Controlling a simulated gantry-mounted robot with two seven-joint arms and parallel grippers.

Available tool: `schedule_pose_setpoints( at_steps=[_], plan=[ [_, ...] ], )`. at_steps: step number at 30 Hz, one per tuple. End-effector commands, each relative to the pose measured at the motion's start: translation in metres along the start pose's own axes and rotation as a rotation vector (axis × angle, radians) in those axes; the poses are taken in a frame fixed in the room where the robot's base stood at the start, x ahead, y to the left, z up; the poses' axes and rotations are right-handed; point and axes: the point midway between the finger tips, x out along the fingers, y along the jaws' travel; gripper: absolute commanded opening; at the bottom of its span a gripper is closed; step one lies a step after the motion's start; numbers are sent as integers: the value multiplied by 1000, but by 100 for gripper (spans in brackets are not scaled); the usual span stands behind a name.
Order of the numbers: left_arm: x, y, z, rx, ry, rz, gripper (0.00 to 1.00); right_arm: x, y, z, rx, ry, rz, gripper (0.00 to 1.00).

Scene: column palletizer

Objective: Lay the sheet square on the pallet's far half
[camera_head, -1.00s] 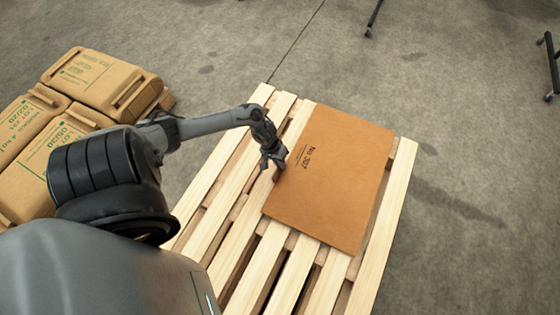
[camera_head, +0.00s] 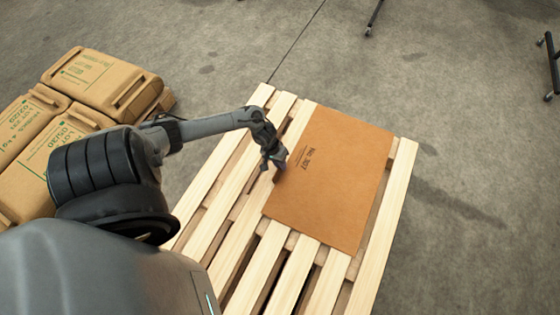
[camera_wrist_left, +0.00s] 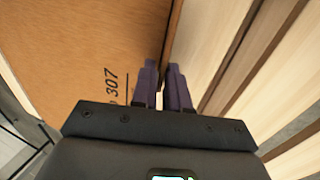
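The sheet (camera_head: 333,185) is a flat tan-brown rectangle printed "No. 307". It lies over the slats on the right part of the pallet (camera_head: 383,240), its long sides roughly parallel to the slats. My left gripper (camera_head: 273,164) is at the sheet's left edge, beside the print. In the left wrist view its two purple-grey fingers (camera_wrist_left: 164,75) are close together, with the edge of the sheet (camera_wrist_left: 75,45) running between them; they look shut on it. The inner finger faces hide the contact. My right gripper is not in view.
Bare pallet slats show left of the sheet, in front of it and in a strip on its right. Brown sacks (camera_head: 105,80) are stacked at the left. Dark stand legs (camera_head: 374,18) are on the floor at the back.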

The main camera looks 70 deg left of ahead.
Motion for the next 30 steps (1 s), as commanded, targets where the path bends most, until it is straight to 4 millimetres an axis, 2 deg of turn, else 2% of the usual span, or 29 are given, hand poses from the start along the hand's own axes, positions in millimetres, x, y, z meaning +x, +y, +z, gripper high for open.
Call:
schedule_pose_setpoints(
  at_steps=[1, 4, 12, 16, 20, 30],
  plan=[
    [0, 0, 0, 0, 0, 0, 23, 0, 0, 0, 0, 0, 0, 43],
    [0, 0, 0, 0, 0, 0, 38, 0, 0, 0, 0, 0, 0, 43],
    [0, 0, 0, 0, -1, -1, 39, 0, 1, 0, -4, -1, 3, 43],
    [-7, 0, 0, 0, 0, -1, 39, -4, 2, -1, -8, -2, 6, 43],
    [-23, 1, 0, 0, 0, -1, 39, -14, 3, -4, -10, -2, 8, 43],
    [-81, 1, 0, 1, 0, -2, 39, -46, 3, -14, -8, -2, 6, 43]
  ],
)
